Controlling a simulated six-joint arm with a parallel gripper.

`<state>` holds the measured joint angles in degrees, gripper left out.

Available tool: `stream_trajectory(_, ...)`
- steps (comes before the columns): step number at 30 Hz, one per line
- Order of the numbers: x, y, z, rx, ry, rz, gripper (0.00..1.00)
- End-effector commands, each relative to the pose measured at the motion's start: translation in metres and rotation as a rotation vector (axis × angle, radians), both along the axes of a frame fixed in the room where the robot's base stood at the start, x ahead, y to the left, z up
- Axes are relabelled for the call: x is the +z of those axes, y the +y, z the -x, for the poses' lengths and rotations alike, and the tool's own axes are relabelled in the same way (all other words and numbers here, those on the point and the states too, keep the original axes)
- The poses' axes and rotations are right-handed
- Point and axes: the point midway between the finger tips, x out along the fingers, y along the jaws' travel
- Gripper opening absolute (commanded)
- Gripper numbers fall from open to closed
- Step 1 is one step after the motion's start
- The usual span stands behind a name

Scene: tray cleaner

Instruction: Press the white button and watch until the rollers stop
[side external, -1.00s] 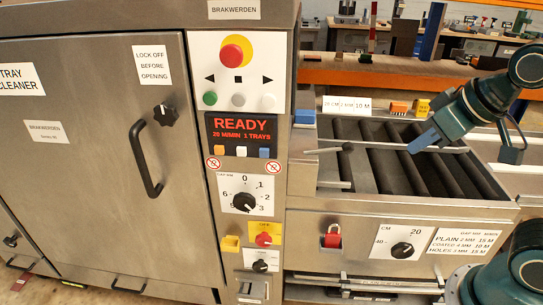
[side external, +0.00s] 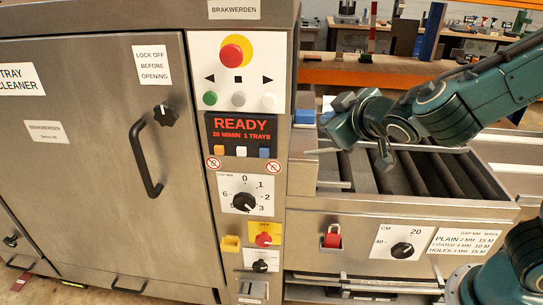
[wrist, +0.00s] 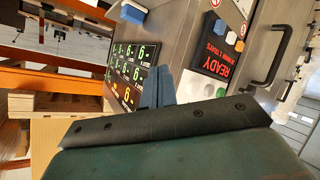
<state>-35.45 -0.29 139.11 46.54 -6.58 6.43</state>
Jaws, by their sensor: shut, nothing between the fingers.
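In the side external view, the machine's upper panel (side external: 225,60) carries a white button (side external: 268,101) at the right of a row, beside a grey button (side external: 239,99) and a green button (side external: 210,98). A smaller white button (side external: 241,151) sits below the lit display (side external: 240,130), which reads READY, between an orange and a blue one. My gripper (side external: 343,101) is to the right of the panel, above the roller bed, apart from the buttons. Its blue fingers (wrist: 155,88) show shut and empty in the wrist view. The dark rollers (side external: 385,175) are partly hidden by my arm.
A red emergency button (side external: 236,54) on yellow sits above the button row. A black door handle (side external: 146,160) sticks out at left. The wrist view shows a numbered display (wrist: 135,75).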

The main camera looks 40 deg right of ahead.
Motion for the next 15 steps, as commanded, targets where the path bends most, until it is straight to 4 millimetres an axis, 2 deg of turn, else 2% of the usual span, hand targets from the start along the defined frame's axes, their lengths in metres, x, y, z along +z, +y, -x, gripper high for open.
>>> stream_trajectory(6, 0.002, 0.045, -0.02, 0.124, -0.115, 0.138, 0.0)
stream_trajectory(15, 0.005, 0.112, -0.028, 0.314, -0.269, 0.299, 0.0)
